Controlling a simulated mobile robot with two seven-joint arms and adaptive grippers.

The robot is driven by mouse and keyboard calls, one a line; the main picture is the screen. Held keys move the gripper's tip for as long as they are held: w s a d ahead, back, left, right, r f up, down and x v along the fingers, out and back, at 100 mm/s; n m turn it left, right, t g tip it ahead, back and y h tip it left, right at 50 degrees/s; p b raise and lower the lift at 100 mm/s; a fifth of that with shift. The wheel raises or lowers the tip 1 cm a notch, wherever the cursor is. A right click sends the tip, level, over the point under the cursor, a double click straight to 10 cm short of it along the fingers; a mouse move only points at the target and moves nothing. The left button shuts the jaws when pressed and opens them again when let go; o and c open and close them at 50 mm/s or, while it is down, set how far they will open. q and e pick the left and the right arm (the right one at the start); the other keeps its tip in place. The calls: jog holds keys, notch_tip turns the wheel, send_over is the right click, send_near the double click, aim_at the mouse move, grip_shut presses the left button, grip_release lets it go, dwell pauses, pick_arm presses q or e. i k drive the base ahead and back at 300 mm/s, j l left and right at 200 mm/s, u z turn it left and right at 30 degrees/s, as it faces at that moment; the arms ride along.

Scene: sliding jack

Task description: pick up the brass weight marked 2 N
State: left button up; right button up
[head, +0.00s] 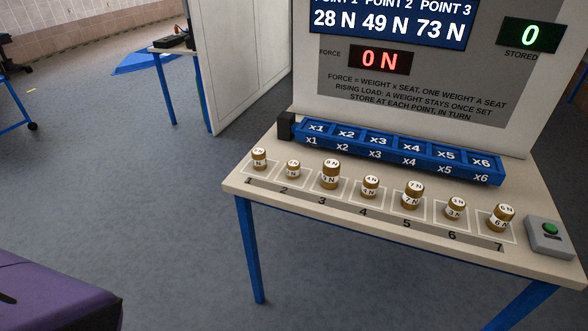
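Several brass weights stand upright in a row of numbered squares on a pale table (268,190). The small one on square 2 (293,169) has a white label that seems to read 2 N, though the print is tiny. A slightly larger weight (259,159) on square 1 stands to its left, its number hard to read. The taller 9 N weight (330,175) on square 3 stands to its right. The small weight is apart from both neighbours. Neither of my grippers shows in the head view.
A blue rail with seats x1 to x6 (400,150) lies behind the weights, with a black block (286,126) at its left end. A display panel (500,85) stands behind. A grey box with a green button (549,237) sits at right. A purple object (55,295) shows at lower left.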

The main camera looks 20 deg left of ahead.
aim_at(293, 167)
jog(key=j+z, duration=0.25)
jog(key=j, duration=0.45)
jog(key=j+z, duration=0.25)
jog(key=j, duration=0.45)
jog(key=k+j+z, duration=0.1)
jog(key=j+z, duration=0.15)
jog(key=j, duration=0.4)
